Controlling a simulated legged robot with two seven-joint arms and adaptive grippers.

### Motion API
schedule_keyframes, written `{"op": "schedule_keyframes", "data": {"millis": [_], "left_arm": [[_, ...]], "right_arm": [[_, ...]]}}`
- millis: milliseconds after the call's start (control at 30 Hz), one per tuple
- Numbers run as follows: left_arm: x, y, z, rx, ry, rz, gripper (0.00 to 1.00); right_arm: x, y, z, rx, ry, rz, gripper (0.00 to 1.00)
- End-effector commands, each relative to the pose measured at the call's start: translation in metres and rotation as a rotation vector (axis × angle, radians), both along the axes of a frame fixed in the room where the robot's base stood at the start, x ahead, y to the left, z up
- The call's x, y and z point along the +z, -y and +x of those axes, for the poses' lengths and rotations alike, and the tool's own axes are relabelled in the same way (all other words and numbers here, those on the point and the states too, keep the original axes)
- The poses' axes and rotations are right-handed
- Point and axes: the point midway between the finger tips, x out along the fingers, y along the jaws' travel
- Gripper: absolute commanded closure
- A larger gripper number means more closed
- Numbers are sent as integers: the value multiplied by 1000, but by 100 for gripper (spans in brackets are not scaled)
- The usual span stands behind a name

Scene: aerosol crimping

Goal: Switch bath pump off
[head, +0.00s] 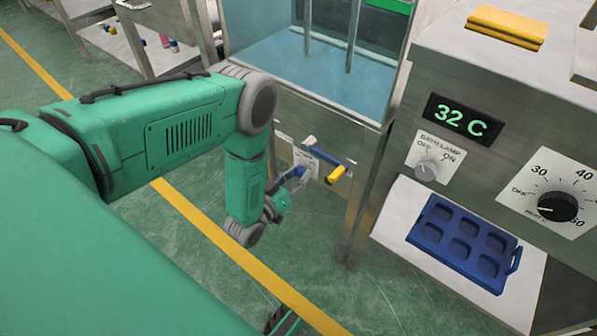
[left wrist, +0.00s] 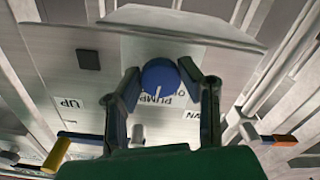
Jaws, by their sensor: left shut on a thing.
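The pump switch is a round blue knob (left wrist: 160,77) on the bath's front panel, with a pale mark on its face. A label reading PUMP shows beside it, partly covered, so I cannot tell the knob's setting. My left gripper (left wrist: 160,79) has one finger on each side of the knob and is shut on it. In the head view the left gripper (head: 299,177) is at the white label plate on the front of the bath (head: 300,75). The knob is mostly hidden there.
A yellow-ended blue lever (head: 336,174) sticks out just right of the gripper. At right, a steel cabinet has a 32 C display (head: 464,119), a bath lamp knob (head: 426,170) and a black dial (head: 557,207). A blue tray (head: 460,242) lies below.

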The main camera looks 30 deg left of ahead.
Motion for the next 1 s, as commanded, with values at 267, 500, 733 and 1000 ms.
{"op": "schedule_keyframes", "data": {"millis": [267, 500, 733, 1000], "left_arm": [[-3, -1, -3, 3, -31, -259, 96], [-3, 0, -3, 2, -46, -445, 96], [-4, 1, -3, 3, -57, -564, 96], [-4, 0, -3, 3, -64, -627, 96]], "right_arm": [[8, 0, 0, 0, 0, 0, 60], [10, 0, 0, 0, 0, 0, 60], [11, 0, 0, 0, 0, 0, 60], [11, 0, 0, 0, 0, 0, 60]]}}
